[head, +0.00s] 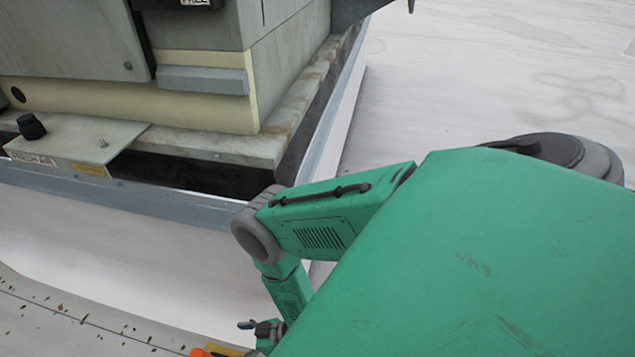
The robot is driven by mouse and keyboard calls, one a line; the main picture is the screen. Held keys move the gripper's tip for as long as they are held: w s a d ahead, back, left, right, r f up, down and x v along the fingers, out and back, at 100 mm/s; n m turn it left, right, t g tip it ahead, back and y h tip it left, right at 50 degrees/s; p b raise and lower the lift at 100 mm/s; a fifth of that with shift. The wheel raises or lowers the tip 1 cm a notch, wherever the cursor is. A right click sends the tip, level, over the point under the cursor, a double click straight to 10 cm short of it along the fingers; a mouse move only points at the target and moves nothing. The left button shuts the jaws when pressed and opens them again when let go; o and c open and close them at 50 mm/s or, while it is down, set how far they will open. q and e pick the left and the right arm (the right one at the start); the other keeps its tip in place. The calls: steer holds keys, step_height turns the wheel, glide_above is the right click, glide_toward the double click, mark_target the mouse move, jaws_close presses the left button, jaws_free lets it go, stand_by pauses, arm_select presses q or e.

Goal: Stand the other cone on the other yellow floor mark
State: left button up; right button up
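A small orange piece (202,353) shows at the bottom edge, cut off by the frame, with a narrow yellow patch (230,350) beside it. I cannot tell whether these are a cone and a floor mark. No whole cone is in view. My green body and a jointed green limb of mine cover the lower right and hide the floor behind them. Small dark parts show at the bottom by the limb's lower end; I cannot tell what they are. I can make out neither gripper's fingers.
A large beige-grey cooler cabinet (190,95) stands on a rusty ledge and raised curb at the upper left. A metal plate (75,142) with a black knob sticks out from it. A grey strip with scattered debris (75,318) lies at the lower left. Pale roof (450,75) is open at the upper right.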

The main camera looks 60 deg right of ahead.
steer(key=s+d+r+m+g+h, duration=0.2)
steer(key=s+r+g, duration=0.3)
steer(key=s+r, duration=0.4)
steer(key=s+d+r+m+g+h, duration=0.2)
steer(key=s+d+r+g+h, duration=0.2)
steer(key=s+r, duration=0.6)
steer(key=shift+s+d+g+h, duration=0.3)
steer(key=shift+d+g, duration=0.2)
steer(key=shift+d, duration=0.1)
steer(key=shift+r, duration=0.1)
step_height(320, 180, up, 16)
steer(key=p, duration=1.5)
steer(key=shift+w+f+p, duration=0.15)
steer(key=shift+f+p, duration=0.05)
steer(key=shift+p, duration=0.2)
